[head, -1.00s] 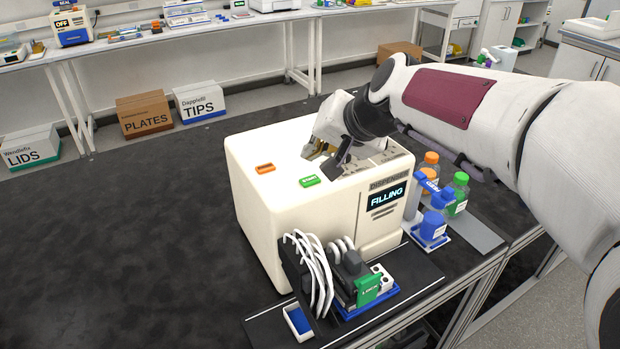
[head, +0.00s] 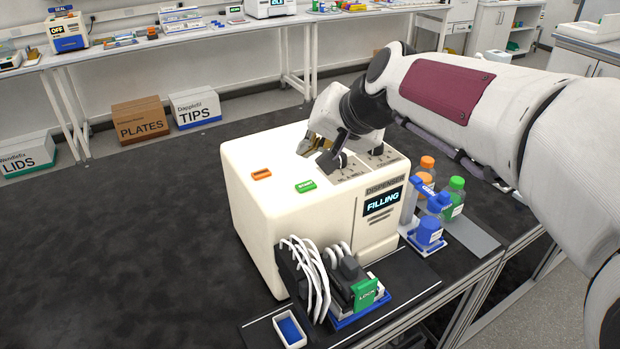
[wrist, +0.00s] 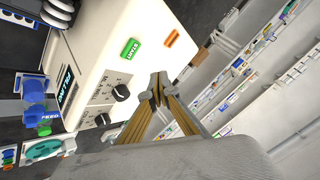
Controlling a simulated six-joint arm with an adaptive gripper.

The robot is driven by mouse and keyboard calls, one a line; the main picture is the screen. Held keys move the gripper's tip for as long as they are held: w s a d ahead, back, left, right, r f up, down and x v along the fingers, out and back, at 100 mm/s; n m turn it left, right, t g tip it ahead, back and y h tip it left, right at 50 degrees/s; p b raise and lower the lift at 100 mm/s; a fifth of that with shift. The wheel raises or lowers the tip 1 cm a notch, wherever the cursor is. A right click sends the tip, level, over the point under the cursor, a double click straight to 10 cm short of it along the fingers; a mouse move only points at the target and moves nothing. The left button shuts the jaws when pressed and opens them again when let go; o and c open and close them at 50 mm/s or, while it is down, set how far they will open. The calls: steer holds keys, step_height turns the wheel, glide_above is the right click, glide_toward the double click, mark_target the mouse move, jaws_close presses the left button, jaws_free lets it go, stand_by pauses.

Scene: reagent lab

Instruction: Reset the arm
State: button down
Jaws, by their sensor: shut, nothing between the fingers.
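My gripper (head: 314,146) is above the top of the white dispenser (head: 255,222), near its back edge in the head view. In the wrist view the gripper (wrist: 157,88) has its fingertips together, with nothing between them. The dispenser's screen (head: 383,201) reads FILLING. A green START button (head: 305,186) and an orange button (head: 261,174) sit on its top. Both show in the wrist view, the green button (wrist: 130,49) and the orange button (wrist: 173,38), apart from the fingertips. Black knobs (wrist: 121,92) are on the top panel. In the head view my wrist partly hides that panel.
A tubing pump unit (head: 355,290) and a small blue-lined tray (head: 290,330) are in front.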

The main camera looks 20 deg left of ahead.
steer(key=s+d+f+h, duration=0.2)
steer(key=s+d+f, duration=0.1)
steer(key=s+d, duration=0.6)
steer(key=s+d+f+h, duration=0.2)
steer(key=s+d+f, duration=0.2)
steer(key=s+d, duration=0.6)
steer(key=s+d+f+m+h, duration=0.1)
steer(key=s+d+f+h, duration=0.2)
steer(key=s+d, duration=0.7)
steer(key=shift+d+f, duration=0.25)
steer(key=shift+d, duration=1.8)
stand_by(0.4)
